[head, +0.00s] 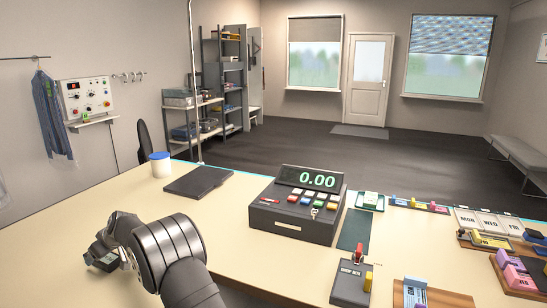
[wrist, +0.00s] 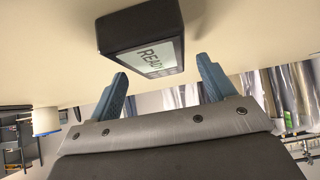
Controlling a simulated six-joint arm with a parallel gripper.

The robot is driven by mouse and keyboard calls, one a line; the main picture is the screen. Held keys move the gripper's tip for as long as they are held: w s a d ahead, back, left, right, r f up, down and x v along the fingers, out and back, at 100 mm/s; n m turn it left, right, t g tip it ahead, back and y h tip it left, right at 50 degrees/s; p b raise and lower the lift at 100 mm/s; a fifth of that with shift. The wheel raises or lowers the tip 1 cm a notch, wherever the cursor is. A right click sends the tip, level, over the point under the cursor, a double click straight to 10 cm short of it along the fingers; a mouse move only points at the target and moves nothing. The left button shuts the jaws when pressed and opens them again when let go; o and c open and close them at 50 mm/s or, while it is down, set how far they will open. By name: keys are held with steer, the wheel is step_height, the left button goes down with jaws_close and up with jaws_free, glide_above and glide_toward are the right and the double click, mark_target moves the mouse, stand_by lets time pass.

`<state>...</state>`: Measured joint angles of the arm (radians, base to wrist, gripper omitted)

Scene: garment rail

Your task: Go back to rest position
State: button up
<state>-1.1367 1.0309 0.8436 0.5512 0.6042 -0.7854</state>
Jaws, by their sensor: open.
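My gripper (head: 104,256) is low over the left front of the table (head: 60,230). In the wrist view its two blue fingers (wrist: 163,84) are apart, with nothing clamped between them. A small black box with a lit display (wrist: 145,38) reading "READ", partly cut off, is just beyond and between the fingertips. I cannot tell whether a finger touches it. A blue garment (head: 50,115) hangs on a hanger from the wall rail (head: 25,58) at the far left, away from my gripper.
A white cup with a blue top (head: 160,165) and a flat dark pad (head: 198,181) lie beyond my gripper. A black register reading 0.00 (head: 290,222) stands mid-table. Several small blocks and trays crowd the right side. A thin upright pole (head: 193,80) rises behind the table.

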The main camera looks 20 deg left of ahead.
steer(key=shift+r, duration=0.7)
